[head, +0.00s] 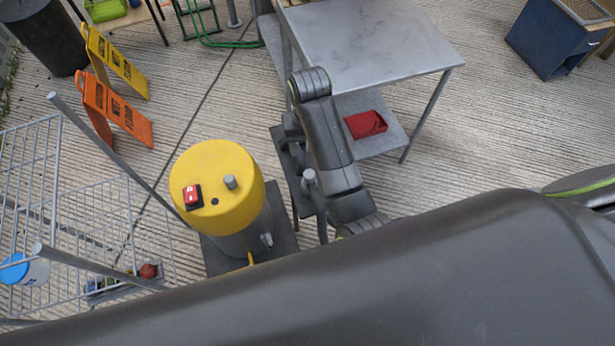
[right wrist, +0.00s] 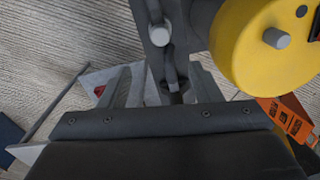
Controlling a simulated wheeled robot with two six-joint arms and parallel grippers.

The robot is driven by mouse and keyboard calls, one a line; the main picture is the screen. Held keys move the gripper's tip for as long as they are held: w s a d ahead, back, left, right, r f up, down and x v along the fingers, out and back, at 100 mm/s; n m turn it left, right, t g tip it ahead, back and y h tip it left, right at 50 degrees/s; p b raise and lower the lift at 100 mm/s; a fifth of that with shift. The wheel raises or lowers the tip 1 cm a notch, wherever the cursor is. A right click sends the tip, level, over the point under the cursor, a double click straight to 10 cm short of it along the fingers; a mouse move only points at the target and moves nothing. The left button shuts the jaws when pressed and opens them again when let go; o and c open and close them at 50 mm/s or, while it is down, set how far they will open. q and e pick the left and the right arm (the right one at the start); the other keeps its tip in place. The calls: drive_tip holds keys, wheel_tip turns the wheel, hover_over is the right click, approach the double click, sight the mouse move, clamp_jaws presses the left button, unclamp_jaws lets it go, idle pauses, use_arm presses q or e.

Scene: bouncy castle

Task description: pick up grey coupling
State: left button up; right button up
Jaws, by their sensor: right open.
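A dark grey pipe fitting with a round upright knob stands on a dark stand beside the yellow-topped drum; I take it for the grey coupling (right wrist: 160,37), and its knob also shows in the head view (head: 310,178). In the right wrist view it runs down towards the gap between the jaws. My right gripper (right wrist: 168,86) is open, with one finger on each side of that gap. I cannot tell whether the fingers touch anything. In the head view my right arm covers part of the stand. My left gripper is not in view.
The yellow drum (head: 215,205) with a red switch and a grey stub stands close on the left. A metal table (head: 370,45) with a red tray (head: 365,124) on its lower shelf is behind. A wire rack (head: 30,190) and folding signs (head: 112,105) are at left.

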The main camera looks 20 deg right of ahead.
sight(309, 174)
wheel_tip(309, 174, down, 4)
drive_tip(key=shift+s+r, duration=0.1)
drive_tip(key=shift+s, duration=0.05)
wheel_tip(309, 174, down, 7)
drive_tip(key=shift+r+p, duration=0.15)
drive_tip(key=shift+p, duration=0.15)
drive_tip(key=f, duration=0.4)
drive_tip(key=shift+s+f, duration=0.2)
drive_tip(key=shift+f, duration=0.5)
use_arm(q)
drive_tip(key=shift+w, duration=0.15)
use_arm(e)
drive_tip(key=shift+c, duration=0.4)
drive_tip(key=c, duration=0.9)
